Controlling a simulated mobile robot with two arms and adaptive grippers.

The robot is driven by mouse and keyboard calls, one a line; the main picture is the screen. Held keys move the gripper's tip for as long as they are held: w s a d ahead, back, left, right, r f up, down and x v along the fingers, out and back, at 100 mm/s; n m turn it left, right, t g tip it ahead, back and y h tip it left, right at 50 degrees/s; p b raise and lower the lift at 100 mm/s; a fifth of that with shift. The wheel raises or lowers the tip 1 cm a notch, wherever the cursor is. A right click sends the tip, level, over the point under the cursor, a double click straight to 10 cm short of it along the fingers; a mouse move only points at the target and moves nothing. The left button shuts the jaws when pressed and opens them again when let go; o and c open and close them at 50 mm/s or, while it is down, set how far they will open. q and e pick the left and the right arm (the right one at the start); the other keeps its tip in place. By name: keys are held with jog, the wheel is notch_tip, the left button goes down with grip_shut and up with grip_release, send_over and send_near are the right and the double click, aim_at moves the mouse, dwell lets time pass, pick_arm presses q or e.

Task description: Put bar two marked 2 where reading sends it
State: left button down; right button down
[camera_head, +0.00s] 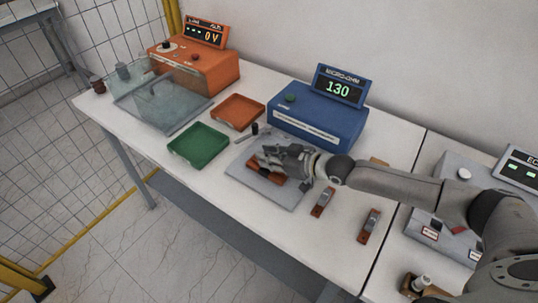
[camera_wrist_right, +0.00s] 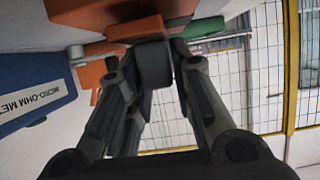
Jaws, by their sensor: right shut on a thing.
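My right gripper (camera_head: 270,160) is over the grey plate (camera_head: 288,196) in front of the blue micro-ohm meter (camera_head: 318,123). Its jaws are shut on a copper-brown bar (camera_head: 265,178), partly hidden by the fingers. In the right wrist view, the fingers (camera_wrist_right: 155,65) close around a dark block. I cannot read a number on the bar. The meter display (camera_head: 339,88) reads 130. A green tray (camera_head: 198,145) and an orange tray (camera_head: 238,112) stand left of the plate. Both look empty. My left gripper is not in view.
Two more bars, one nearer (camera_head: 322,202) and one further right (camera_head: 369,225), lie on the table right of the plate. An orange box showing 0 V (camera_head: 195,65) and a clear-walled enclosure (camera_head: 160,100) stand at the left. A dark upright peg (camera_head: 255,129) stands behind the plate.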

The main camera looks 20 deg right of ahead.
jog(key=shift+f, duration=0.2)
jog(key=c, duration=1.3)
grip_release()
jog(key=shift+d, duration=0.1)
